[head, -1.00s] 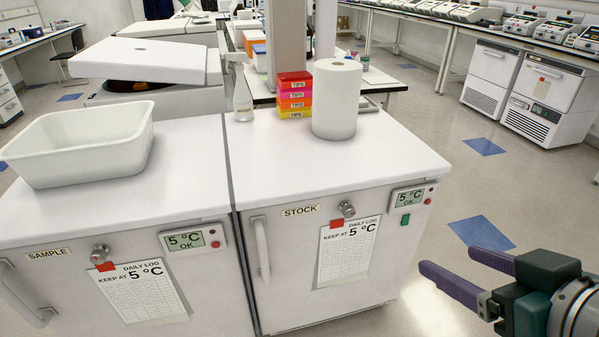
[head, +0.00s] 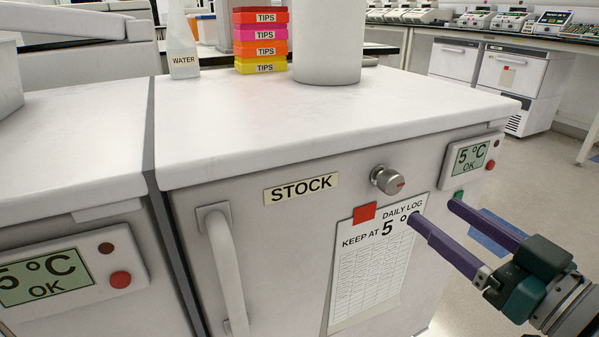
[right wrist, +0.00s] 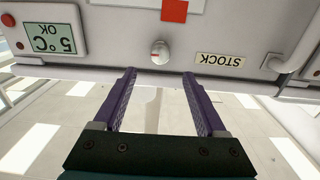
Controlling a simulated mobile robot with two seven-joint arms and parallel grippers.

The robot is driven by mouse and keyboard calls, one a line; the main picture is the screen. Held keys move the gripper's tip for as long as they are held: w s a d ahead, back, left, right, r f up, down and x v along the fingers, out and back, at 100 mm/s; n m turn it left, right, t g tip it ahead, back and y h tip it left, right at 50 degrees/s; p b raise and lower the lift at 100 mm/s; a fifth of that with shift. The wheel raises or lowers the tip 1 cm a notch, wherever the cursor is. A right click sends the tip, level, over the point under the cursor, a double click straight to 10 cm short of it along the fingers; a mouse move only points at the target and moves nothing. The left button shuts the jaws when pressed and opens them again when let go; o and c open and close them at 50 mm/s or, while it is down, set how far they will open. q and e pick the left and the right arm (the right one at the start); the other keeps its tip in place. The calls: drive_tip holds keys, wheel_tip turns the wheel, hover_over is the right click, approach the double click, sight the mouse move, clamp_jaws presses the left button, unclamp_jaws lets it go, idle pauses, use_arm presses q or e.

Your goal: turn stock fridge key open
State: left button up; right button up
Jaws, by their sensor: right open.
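The stock fridge (head: 270,250) is a white cabinet with a label reading STOCK (head: 300,188). Its key is a round silver knob (head: 387,180) with a small red mark, high on the door's front. It also shows in the right wrist view (right wrist: 160,52), where the picture is upside down. My right gripper (head: 430,209) is open and empty, with two purple fingers. It is in front of the fridge, below and to the right of the key, not touching it. In the right wrist view the key lies beyond and between the fingers (right wrist: 160,75). My left gripper is not in view.
A vertical handle (head: 228,270) is at the door's left. A paper log (head: 375,262) with a red tab hangs under the key. A 5 °C display (head: 470,156) is at the right. A paper roll (head: 327,45), tip boxes (head: 260,40) and a water bottle (head: 182,45) stand on top.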

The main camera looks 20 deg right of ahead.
sight(396, 184)
drive_tip(key=w, duration=0.3)
drive_tip(key=w+b, duration=0.1)
drive_tip(key=w, duration=0.2)
drive_tip(key=w+b, duration=0.1)
drive_tip(key=w, duration=0.2)
drive_tip(key=shift+w+a, duration=0.1)
drive_tip(key=shift+a, duration=0.25)
clamp_jaws()
